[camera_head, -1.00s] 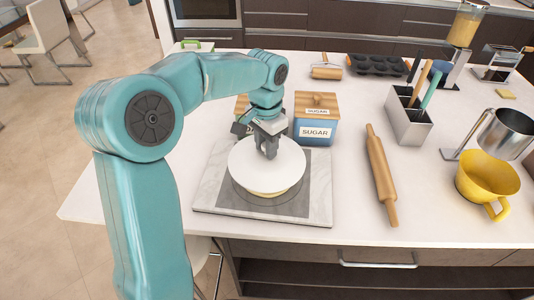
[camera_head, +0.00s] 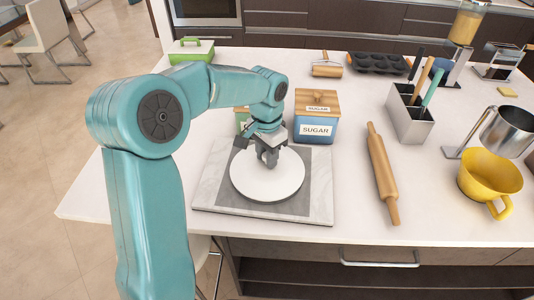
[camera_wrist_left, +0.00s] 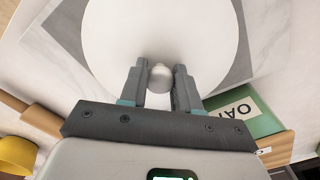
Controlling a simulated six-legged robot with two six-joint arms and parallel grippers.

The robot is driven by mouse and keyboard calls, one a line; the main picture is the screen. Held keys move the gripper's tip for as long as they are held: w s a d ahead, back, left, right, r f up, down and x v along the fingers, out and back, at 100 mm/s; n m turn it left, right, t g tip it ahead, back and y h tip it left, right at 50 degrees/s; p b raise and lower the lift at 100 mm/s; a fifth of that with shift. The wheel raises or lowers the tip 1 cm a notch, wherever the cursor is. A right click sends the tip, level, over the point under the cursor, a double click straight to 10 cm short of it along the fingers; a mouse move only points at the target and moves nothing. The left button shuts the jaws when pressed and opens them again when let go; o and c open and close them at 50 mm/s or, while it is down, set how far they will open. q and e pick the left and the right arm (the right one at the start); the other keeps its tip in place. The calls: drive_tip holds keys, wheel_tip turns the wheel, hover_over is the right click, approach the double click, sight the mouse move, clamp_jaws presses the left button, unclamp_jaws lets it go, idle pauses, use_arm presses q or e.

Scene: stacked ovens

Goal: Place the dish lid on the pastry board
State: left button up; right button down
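The dish lid (camera_head: 258,184) is a white round disc with a small knob. It lies level over the grey inset of the pastry board (camera_head: 210,190), within its outline. It looks down on the board or very close above it; I see no clear gap. My left gripper (camera_head: 267,159) is above the lid with its fingers pointing down at the knob. In the left wrist view, the lid (camera_wrist_left: 165,30) fills the top middle, and the left gripper's fingers (camera_wrist_left: 160,80) stand close against both sides of the grey knob. My right gripper is not in view.
Behind the board stand a blue sugar canister (camera_head: 316,125) and a green canister (camera_head: 241,118), partly hidden by my arm. A rolling pin (camera_head: 382,172) lies to the right, with a utensil holder (camera_head: 409,120) and yellow bowl (camera_head: 488,178) beyond. Counter between board and pin is clear.

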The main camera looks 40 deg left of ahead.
use_arm(q)
drive_tip(key=o, duration=0.4)
drive_tip(key=shift+w, duration=0.1)
drive_tip(key=shift+c, duration=0.2)
drive_tip(key=shift+r, duration=0.3)
wheel_tip(320, 180, up, 13)
drive_tip(key=p, duration=0.1)
drive_tip(key=shift+f, duration=0.15)
